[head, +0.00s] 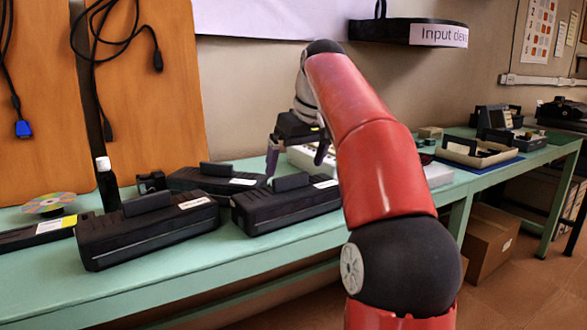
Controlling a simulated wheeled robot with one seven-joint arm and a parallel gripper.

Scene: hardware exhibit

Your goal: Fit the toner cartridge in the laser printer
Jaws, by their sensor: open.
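Three long black cartridge-like units with raised handles and pale labels lie on the green bench: one at front left (150,234), one behind it (198,181) and one to the right (285,208). I cannot tell which is the toner cartridge. My gripper (297,161) is open, fingers down, above the bench near the right unit's far end. Nothing shows between its fingers. A whitish object (304,158) behind the gripper is partly hidden by it and my red arm. I cannot make out a laser printer for sure.
A dark bottle (107,187), a shiny disc (48,203) and a flat black part (35,234) stand or lie at the left. Cables (125,35) hang on wooden boards. An open tray (476,152) sits farther right. The bench's front strip (200,262) is clear.

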